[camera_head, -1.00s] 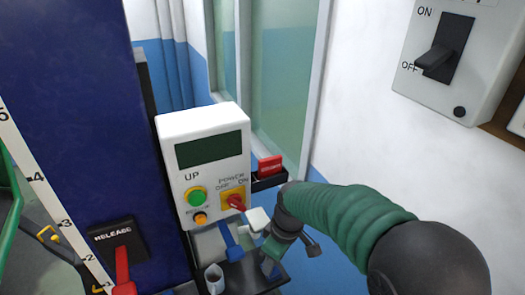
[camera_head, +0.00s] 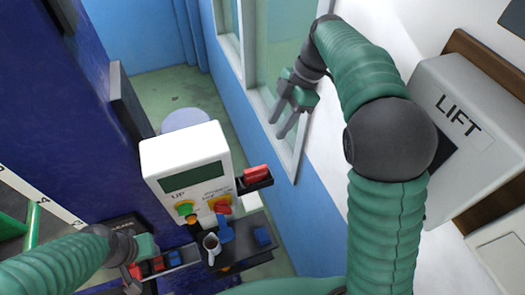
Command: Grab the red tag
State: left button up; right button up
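A red tag-like piece (camera_head: 256,173) sits in a small black holder on the right side of the white control box (camera_head: 190,165). More small red pieces (camera_head: 157,264) lie at the lower left by my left gripper; which piece is the task's tag I cannot tell for sure. My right gripper (camera_head: 282,122) is up and to the right of the holder, in front of the window, its two fingers apart and nothing between them. My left gripper (camera_head: 133,280) is at the lower left beside those red pieces; its fingertips are partly hidden.
The control box has a green button (camera_head: 184,208) and a red power switch (camera_head: 222,207). A grey LIFT box (camera_head: 455,130) is on the right wall. A blue column (camera_head: 70,120) stands left.

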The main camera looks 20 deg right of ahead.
send_near(256, 168)
jog(key=shift+s+a+f, duration=0.25)
jog(key=shift+s+f, duration=0.05)
jog(key=shift+f, duration=0.2)
jog(key=shift+s+a+f, duration=0.25)
jog(key=shift+s+f, duration=0.05)
jog(key=shift+f, duration=0.2)
jog(key=x, duration=0.3)
jog(key=w+x, duration=0.1)
jog(key=x, duration=0.1)
jog(key=b+x, duration=0.1)
jog(key=x, duration=0.2)
jog(key=shift+w+d+f, duration=0.15)
jog(key=shift+w+f, duration=0.2)
jog(key=shift+f, duration=0.1)
jog(key=shift+s+f, duration=0.1)
jog(key=shift+s, duration=0.45)
jog(key=c, duration=0.4)
jog(key=shift+w+a, duration=0.25)
jog(key=shift+w, duration=0.1)
grip_shut()
pick_arm(q)
jog(key=shift+s+a+f, duration=0.15)
jog(key=shift+s+a, duration=0.05)
jog(key=shift+s, duration=0.3)
jog(key=shift+s+a+f, duration=0.15)
jog(key=shift+s, duration=0.3)
pick_arm(e)
jog(key=shift+s, duration=0.1)
